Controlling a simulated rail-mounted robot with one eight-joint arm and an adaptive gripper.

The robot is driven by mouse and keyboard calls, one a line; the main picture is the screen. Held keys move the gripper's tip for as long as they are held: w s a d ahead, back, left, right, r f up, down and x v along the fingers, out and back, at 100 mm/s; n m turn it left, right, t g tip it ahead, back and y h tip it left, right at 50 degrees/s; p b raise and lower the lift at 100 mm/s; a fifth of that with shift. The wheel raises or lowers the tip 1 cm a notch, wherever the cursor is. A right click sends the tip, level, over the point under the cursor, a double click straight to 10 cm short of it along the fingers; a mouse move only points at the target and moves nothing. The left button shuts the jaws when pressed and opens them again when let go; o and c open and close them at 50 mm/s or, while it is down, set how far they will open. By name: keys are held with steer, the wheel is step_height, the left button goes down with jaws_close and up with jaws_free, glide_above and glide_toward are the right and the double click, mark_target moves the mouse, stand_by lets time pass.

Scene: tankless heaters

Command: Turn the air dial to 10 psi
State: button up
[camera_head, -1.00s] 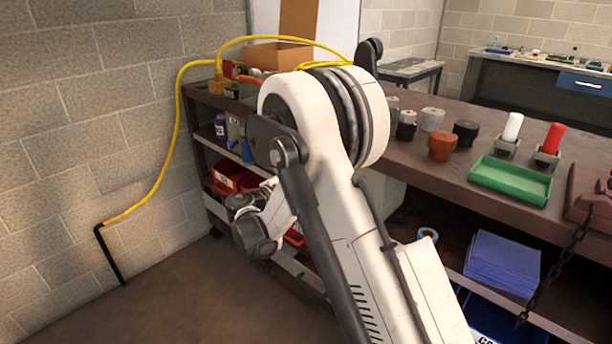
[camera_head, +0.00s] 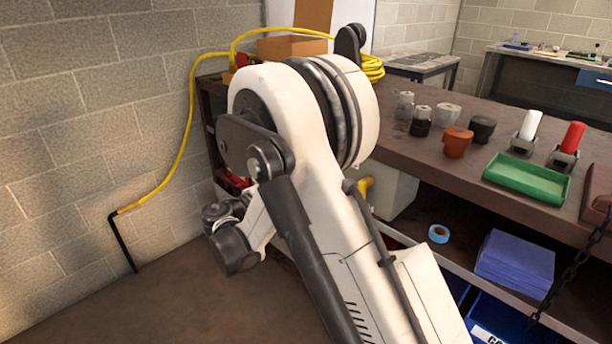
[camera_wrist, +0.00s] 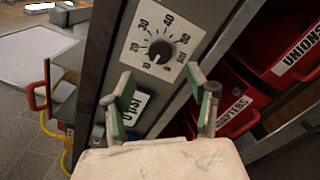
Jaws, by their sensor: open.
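The air dial is a round black knob (camera_wrist: 159,52) on a white scale plate (camera_wrist: 142,28) with black numbers. It shows in the upper middle of the wrist view, and the exact setting is too small to read surely. My gripper (camera_wrist: 164,88) is open, with its two green-lined fingers spread just below the dial in the picture. The fingers look empty and apart from the knob. The head view does not show the dial or my fingertips; my own arm covers much of the shelf there.
Red bins (camera_wrist: 285,40) labelled "UNIONS" and another label stand right of the dial. A small label plate (camera_wrist: 131,106) lies by the left finger. A yellow hose (camera_head: 185,135) runs along the wall. A workbench (camera_head: 455,170) holds fittings and a green tray (camera_head: 527,176).

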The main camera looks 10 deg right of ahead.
steer(key=shift+v, duration=1)
steer(key=s+d+r+m+g+y, duration=0.3)
steer(key=s+d+r+m+y, duration=0.3)
steer(key=s+d, duration=0.6)
steer(key=s+a+m+y, duration=0.2)
steer(key=s+m+y, duration=0.65)
steer(key=s, duration=1.45)
step_height(320, 180, up, 14)
steer(key=p, duration=1.4)
steer(key=shift+r+n+p, duration=0.25)
steer(key=shift+n+p, duration=0.1)
